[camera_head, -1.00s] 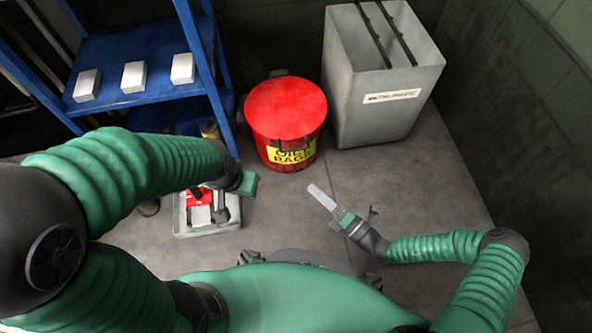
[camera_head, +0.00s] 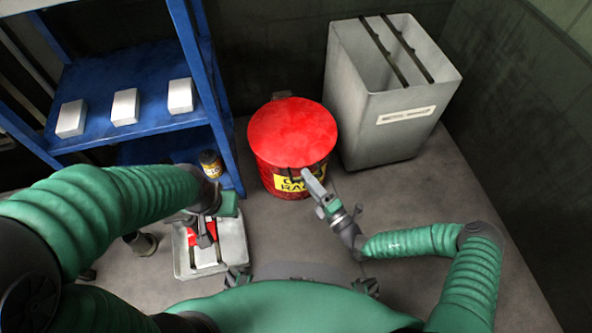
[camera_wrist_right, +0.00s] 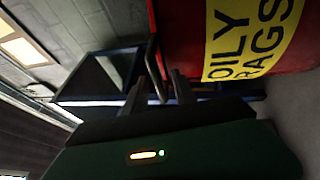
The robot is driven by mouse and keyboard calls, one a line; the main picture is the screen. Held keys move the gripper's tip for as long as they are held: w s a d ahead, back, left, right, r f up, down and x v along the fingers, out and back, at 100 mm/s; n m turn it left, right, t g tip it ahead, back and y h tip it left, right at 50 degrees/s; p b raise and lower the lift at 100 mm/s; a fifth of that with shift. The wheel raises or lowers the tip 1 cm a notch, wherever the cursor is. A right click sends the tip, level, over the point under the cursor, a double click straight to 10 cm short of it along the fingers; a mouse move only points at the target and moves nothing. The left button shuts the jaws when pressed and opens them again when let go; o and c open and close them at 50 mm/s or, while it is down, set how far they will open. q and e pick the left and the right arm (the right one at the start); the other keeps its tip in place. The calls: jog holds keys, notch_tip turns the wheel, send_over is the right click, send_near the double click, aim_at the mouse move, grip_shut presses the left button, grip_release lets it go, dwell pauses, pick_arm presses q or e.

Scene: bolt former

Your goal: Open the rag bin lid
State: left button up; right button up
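The red rag bin (camera_head: 280,178) stands on the floor with its round red lid (camera_head: 292,130) down on top. Its yellow oily rags label (camera_wrist_right: 250,40) fills the upper right of the right wrist view. My right gripper (camera_head: 307,175) is at the bin's front, in front of the label and just below the lid's rim. In the right wrist view its two fingers (camera_wrist_right: 158,88) are apart, with a thin dark bar (camera_wrist_right: 154,68) at the bin's edge between or just beyond them; contact is unclear. My left gripper (camera_head: 207,230) hangs over a grey tray; its fingers are unclear.
A tall grey metal waste bin (camera_head: 385,120) stands close to the rag bin's right. A blue shelf (camera_head: 130,95) with white boxes is at the left. The grey tray (camera_head: 235,255) with red items lies on the floor.

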jog(key=shift+w+a, duration=0.2)
jog(key=shift+a, duration=0.1)
jog(key=shift+r, duration=0.1)
jog(key=shift+c, duration=0.2)
grip_shut()
jog(key=shift+s, duration=0.1)
dwell(0.9)
